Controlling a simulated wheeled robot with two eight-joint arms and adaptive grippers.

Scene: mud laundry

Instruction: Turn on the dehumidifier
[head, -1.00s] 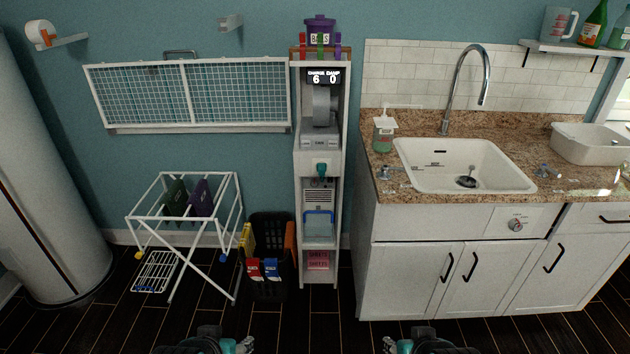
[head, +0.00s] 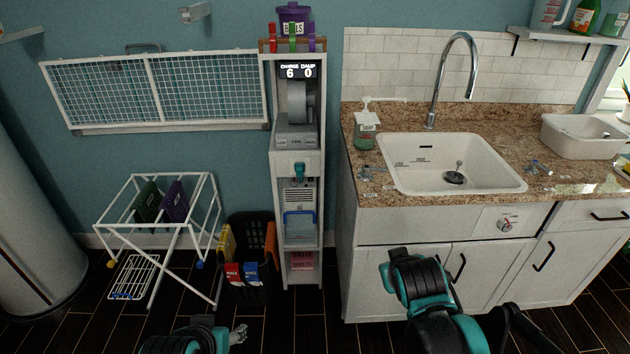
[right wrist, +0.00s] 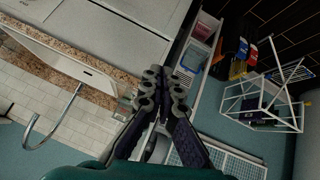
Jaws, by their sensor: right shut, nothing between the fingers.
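The likely dehumidifier is a white vented unit (head: 298,194) with a blue-handled clear tank (head: 299,222) below it, in the narrow white shelf tower; its tank also shows in the right wrist view (right wrist: 194,57). A teal knob or tap (head: 299,172) sits just above the vents. A display reading "CHARGE DAMP 6 0" (head: 297,72) is at the tower's top. My right gripper (right wrist: 167,75) is shut and empty, apart from the tower; in the head view its arm is in front of the sink cabinet. My left gripper (head: 238,335) is low at the bottom edge, its jaw opening unclear.
The sink cabinet (head: 380,270) and granite counter (head: 440,199) stand right of the tower, with a dial (head: 504,225) on the front. Left are a black basket (head: 250,285) and a white drying rack (head: 160,222). Dark floor is clear before the tower.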

